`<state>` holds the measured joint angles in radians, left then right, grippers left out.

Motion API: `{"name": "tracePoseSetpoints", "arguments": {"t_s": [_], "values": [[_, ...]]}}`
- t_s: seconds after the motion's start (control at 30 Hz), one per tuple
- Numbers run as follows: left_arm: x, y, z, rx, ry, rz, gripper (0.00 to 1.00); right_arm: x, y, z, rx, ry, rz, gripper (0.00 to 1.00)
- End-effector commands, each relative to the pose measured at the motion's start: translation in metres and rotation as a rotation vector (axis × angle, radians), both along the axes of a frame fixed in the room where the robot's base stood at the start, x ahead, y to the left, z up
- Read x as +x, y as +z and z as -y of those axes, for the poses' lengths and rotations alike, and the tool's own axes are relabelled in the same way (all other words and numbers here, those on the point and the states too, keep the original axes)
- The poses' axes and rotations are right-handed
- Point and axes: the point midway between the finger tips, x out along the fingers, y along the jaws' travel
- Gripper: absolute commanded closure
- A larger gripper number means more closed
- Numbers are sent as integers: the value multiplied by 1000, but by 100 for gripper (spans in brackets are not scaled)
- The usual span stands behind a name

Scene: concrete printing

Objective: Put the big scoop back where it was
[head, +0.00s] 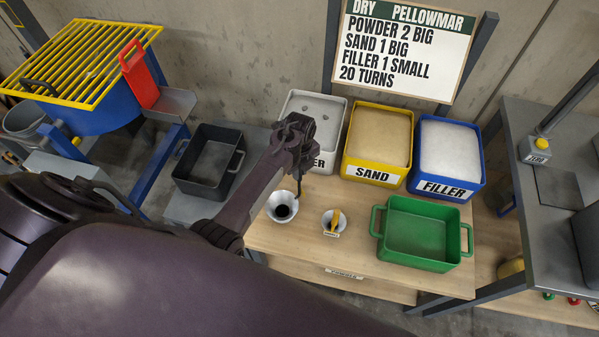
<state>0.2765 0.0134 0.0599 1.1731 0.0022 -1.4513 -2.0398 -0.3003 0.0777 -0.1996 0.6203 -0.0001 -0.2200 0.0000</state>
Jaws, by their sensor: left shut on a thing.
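My left gripper (303,150) is above the front of the wooden table, near the grey powder bin. It is shut on the big scoop (298,188), whose dark handle runs down from the fingers. The scoop's lower end reaches the rim of a white round cup (282,207) with a dark inside. I cannot tell from this angle whether it rests in the cup or is just above it. A smaller scoop with a yellow handle (336,218) stands in a small white holder to the right. My right gripper is not in view.
The grey bin (309,110), yellow sand bin (377,143) and blue filler bin (446,158) line the table's back. A green tub (420,238) stands front right. A black tub (208,162) is left of my arm. A blue mixer with a yellow grate (85,60) stands far left.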

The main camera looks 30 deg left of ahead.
Motion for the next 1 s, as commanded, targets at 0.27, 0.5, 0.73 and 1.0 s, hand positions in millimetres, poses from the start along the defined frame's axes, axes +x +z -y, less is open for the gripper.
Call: {"name": "tracePoseSetpoints", "arguments": {"t_s": [0.27, 0.5, 0.73, 1.0], "values": [[1, -21, 0, -1, 0, 2, 100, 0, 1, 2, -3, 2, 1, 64], [1, -23, 0, 0, 0, 1, 100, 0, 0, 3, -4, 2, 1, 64], [0, -22, 0, 0, 0, 1, 61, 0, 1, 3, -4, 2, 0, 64], [1, -19, 0, -1, -1, 2, 61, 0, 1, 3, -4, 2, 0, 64]]}}
